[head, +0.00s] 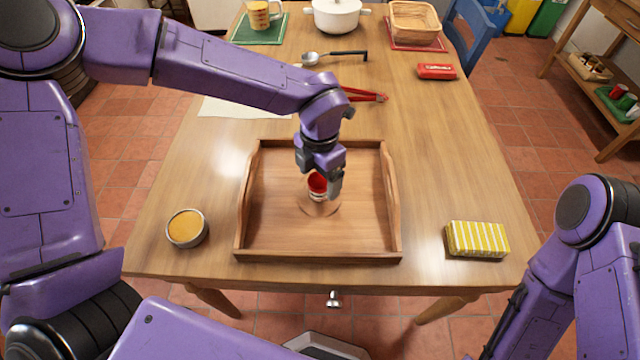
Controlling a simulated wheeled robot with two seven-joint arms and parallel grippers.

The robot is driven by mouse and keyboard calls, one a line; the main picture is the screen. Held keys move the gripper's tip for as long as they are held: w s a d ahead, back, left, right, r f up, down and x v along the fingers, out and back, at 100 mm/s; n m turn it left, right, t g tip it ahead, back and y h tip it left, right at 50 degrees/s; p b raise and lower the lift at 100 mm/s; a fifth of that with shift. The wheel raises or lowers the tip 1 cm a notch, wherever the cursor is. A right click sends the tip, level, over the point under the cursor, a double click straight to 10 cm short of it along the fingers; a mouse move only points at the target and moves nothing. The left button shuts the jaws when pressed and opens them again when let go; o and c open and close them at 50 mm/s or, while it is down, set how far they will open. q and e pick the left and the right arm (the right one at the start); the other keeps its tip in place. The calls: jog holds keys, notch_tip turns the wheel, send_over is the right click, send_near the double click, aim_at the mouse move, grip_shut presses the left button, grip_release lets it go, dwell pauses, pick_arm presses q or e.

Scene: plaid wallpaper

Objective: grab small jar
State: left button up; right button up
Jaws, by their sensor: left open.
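A small jar (317,184) with a red top stands inside the wooden tray (318,252), on what looks like a round wooden coaster (321,208). My left gripper (323,178) points down right over the jar, open, with one finger at its right side. The gripper hides part of the jar, and I cannot tell whether the fingers touch it. My right arm shows at the right edge, but its gripper is out of view.
Left of the tray is a round tin (187,228); right of it, a yellow striped block (476,239). Behind are red-handled tongs (366,95), a ladle (335,56), a red packet (436,71), a white pot (336,15) and a basket (414,22). The table's right middle is clear.

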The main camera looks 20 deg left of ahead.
pick_arm(q)
notch_tip(320, 180, down, 2)
jog(key=shift+f, duration=0.1)
jog(key=c, duration=1.2)
jog(key=shift+c, duration=0.2)
